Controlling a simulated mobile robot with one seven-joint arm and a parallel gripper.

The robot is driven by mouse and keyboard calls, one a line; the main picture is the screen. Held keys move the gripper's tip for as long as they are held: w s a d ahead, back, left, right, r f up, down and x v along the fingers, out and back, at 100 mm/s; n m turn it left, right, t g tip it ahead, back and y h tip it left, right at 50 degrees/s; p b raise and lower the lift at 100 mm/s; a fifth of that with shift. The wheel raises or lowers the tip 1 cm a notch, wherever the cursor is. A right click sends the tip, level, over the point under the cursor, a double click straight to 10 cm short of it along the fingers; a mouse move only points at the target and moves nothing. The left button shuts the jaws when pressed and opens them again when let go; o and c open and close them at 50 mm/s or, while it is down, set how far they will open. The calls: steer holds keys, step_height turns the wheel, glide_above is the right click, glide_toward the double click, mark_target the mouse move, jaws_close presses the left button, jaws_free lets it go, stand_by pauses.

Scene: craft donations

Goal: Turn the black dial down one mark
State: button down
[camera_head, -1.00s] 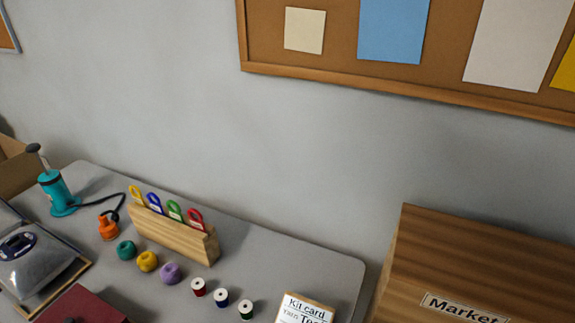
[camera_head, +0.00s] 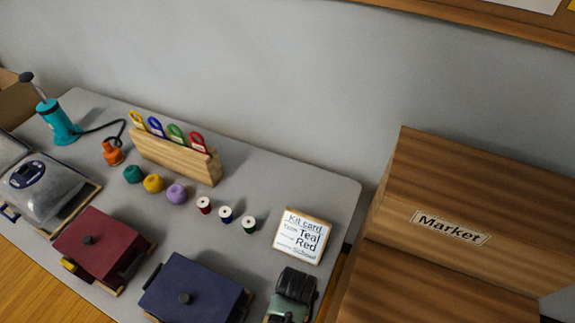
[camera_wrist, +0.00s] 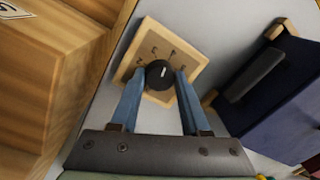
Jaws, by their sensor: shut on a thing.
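The black dial (camera_wrist: 159,72) is round with a short white pointer line and sits on a square wooden plate (camera_wrist: 192,62) in the wrist view. Dark marks and figures run around it on the plate; one looks like a 2, the others are too small to read surely. The pointer line points roughly toward the top of the wrist view. My gripper (camera_wrist: 160,80) has its two blue fingers closed on the dial, one on each side. In the head view I cannot make out the dial or its plate.
A navy box (camera_head: 195,291) with a dark knob stands beside the plate, and the wooden Market crate (camera_head: 440,188) is on its other side. The kit card (camera_head: 302,243), several thread spools and a maroon box (camera_head: 103,240) are on the grey table.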

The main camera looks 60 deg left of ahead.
steer(key=n+p, duration=0.2)
steer(key=n, duration=0.3)
steer(key=shift+a+r+n, duration=0.1)
steer(key=shift+n, duration=0.2)
steer(key=shift+w, duration=0.1)
stand_by(0.3)
steer(key=shift+c, duration=1.9)
jaws_free()
step_height(320, 180, up, 13)
steer(key=shift+w+p, duration=0.3)
steer(key=shift+w, duration=0.05)
